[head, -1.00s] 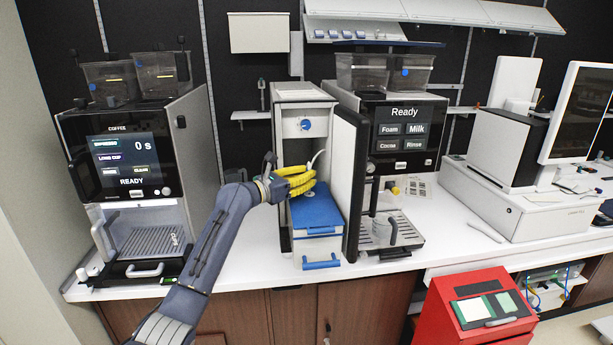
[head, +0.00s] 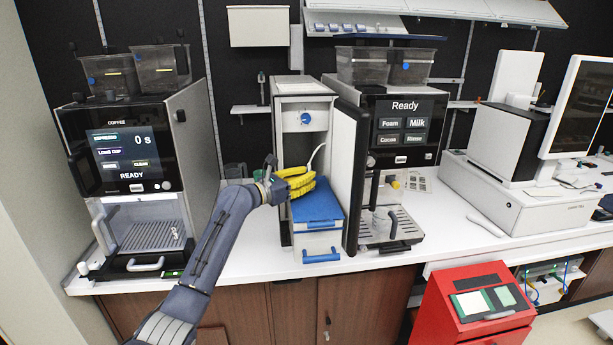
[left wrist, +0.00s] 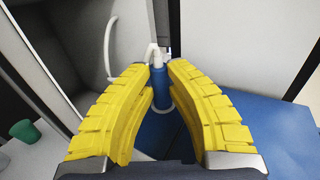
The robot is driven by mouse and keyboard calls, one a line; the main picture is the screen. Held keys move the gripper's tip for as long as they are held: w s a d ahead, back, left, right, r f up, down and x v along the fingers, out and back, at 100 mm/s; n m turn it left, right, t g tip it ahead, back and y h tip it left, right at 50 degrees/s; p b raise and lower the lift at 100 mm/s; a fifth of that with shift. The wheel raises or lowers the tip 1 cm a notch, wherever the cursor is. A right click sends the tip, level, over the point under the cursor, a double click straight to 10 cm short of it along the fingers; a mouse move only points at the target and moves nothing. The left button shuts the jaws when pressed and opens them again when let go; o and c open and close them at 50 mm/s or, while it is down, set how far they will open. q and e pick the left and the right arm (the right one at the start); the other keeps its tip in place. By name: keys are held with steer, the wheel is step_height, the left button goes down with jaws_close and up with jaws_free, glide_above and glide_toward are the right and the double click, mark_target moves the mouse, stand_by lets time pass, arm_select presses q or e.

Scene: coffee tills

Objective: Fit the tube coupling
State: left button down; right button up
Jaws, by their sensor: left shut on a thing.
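My left gripper (head: 311,183) has yellow ribbed fingers and is at the open front of the narrow white cabinet, just above a box with a blue lid (head: 318,203). In the left wrist view the fingers (left wrist: 160,82) are closed around an upright blue coupling (left wrist: 160,90). A white tube (left wrist: 153,52) bends over at the coupling's top. A pale ring shows at its lower end, near the blue surface (left wrist: 255,125). Whether the coupling is seated there I cannot tell. In the head view the white tube (head: 316,157) rises behind the fingers, which hide the coupling. My right gripper is not in view.
The cabinet's open door (head: 345,180) stands close right of the gripper. Coffee machines stand left (head: 128,165) and right (head: 405,135). A dark green cup (left wrist: 25,131) is at lower left in the wrist view. A red bin (head: 478,310) stands in front of the counter.

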arm_select(q)
steer(key=c, duration=1.4)
jaws_free()
steer(key=shift+o, duration=0.2)
steer(key=shift+a, duration=0.1)
steer(key=v, duration=1.2)
